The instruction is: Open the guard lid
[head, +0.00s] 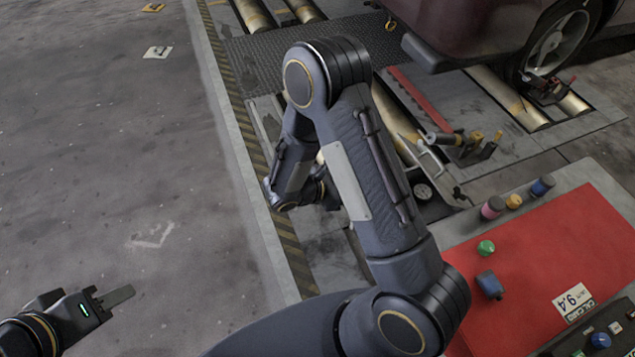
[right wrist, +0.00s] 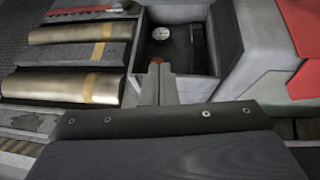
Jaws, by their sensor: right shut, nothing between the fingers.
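My right gripper (right wrist: 158,72) is shut and empty in the right wrist view. Its fingertips are at the near edge of an open-topped grey box (right wrist: 207,84) with a dark inside; I cannot tell whether they touch it. A round pale gauge (right wrist: 162,34) lies inside the box, and it also shows in the head view (head: 423,191). I cannot pick out the guard lid with certainty. In the head view my right arm hides the right gripper. My left gripper (head: 125,295) is low at the left, over bare floor, away from the box.
A red-topped console (head: 545,260) with coloured knobs stands at the right. Metal rollers (head: 505,95) lie in the floor frame beneath a dark red car (head: 465,25). A small clamp-like tool (head: 460,142) is near the box. The floor at the left is mostly clear.

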